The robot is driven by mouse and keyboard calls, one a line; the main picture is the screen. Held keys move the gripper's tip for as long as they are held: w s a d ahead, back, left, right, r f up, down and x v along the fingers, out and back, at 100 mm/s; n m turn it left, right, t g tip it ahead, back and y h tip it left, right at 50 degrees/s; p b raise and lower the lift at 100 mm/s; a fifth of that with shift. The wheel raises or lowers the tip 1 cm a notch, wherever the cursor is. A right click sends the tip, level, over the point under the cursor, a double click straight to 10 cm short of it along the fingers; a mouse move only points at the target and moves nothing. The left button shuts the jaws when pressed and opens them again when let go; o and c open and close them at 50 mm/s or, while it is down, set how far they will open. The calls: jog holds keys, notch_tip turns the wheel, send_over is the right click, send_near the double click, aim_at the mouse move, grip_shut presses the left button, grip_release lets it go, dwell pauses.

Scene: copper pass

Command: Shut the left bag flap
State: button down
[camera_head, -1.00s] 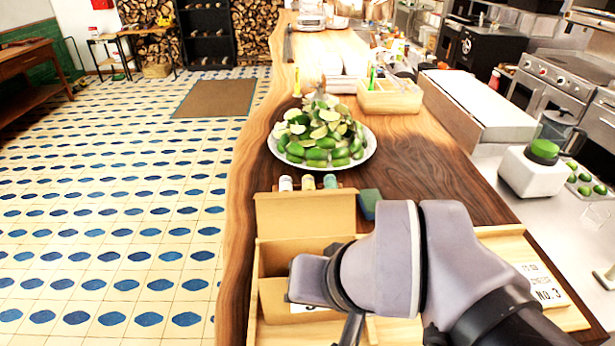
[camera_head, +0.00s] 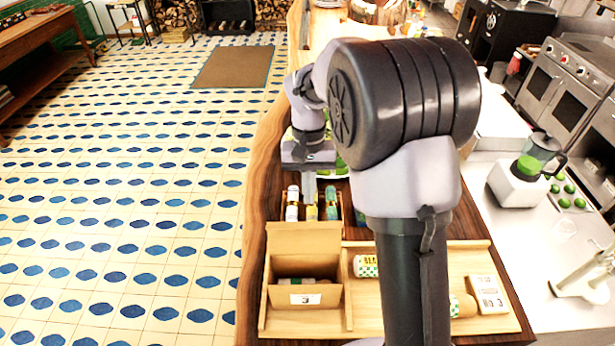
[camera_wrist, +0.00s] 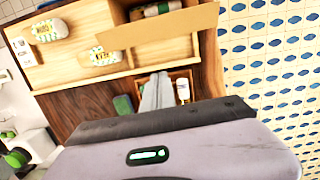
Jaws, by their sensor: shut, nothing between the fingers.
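The brown cardboard bag (camera_head: 330,299) stands in the left compartment of a wooden tray, a white label with a 3 on its front. Its flap (camera_head: 311,239) is open, raised at the bag's far edge, so its mouth shows, with items inside. In the wrist view the flap (camera_wrist: 150,38) is a tan panel at the top. My gripper (camera_head: 309,201) is shut and empty, pointing down beyond the flap among small bottles. In the wrist view my gripper's fingers (camera_wrist: 158,76) end just short of the flap, apart from it in the picture; contact is unclear.
Small bottles (camera_head: 292,204) stand in a wooden rack behind the bag, close beside my fingers. The tray (camera_head: 400,258) holds a jar and a No. 3 box (camera_head: 487,294) to the right. A lime plate is mostly hidden behind my arm.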

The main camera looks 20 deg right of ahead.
aim_at(305, 241)
jog(key=s, duration=0.1)
jog(key=s+f, duration=0.1)
jog(key=s+a, duration=0.1)
jog(key=s, duration=0.1)
jog(key=shift+a+f, duration=0.1)
jog(key=shift+f, duration=0.15)
jog(key=shift+w+b, duration=0.1)
jog(key=shift+b, duration=0.2)
jog(key=shift+t, duration=0.3)
